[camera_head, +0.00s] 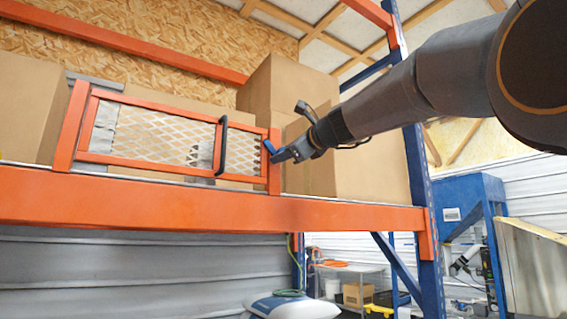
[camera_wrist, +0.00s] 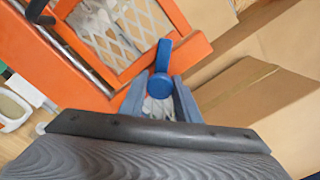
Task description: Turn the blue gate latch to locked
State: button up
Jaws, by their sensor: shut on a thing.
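The blue gate latch (camera_head: 270,148) is at the right post of the orange mesh gate (camera_head: 150,112), which stands on the shelf edge. My gripper (camera_head: 281,153) reaches in from the right and is shut on the latch. In the wrist view the blue latch (camera_wrist: 162,70) stands up between the two fingers of my gripper (camera_wrist: 158,98), with a rounded top and a slight tilt.
A black pull handle (camera_head: 222,146) is on the gate, left of the latch. Cardboard boxes (camera_head: 355,165) stand behind and right of it. The orange shelf beam (camera_head: 200,210) runs below, and a blue rack upright (camera_head: 420,185) stands to the right.

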jog(key=n+b, duration=0.3)
jog(key=n, duration=0.2)
jog(key=shift+f+n+b, duration=0.1)
jog(key=shift+n+b, duration=0.2)
jog(key=shift+b, duration=0.05)
jog(key=shift+n+b, duration=1.15)
jog(key=shift+n, duration=0.65)
jog(key=o, duration=1)
jog(key=shift+d, duration=0.1)
jog(key=b+v, duration=0.3)
jog(key=v, duration=0.4)
jog(key=shift+s+d, duration=0.2)
jog(key=shift+s, duration=0.15)
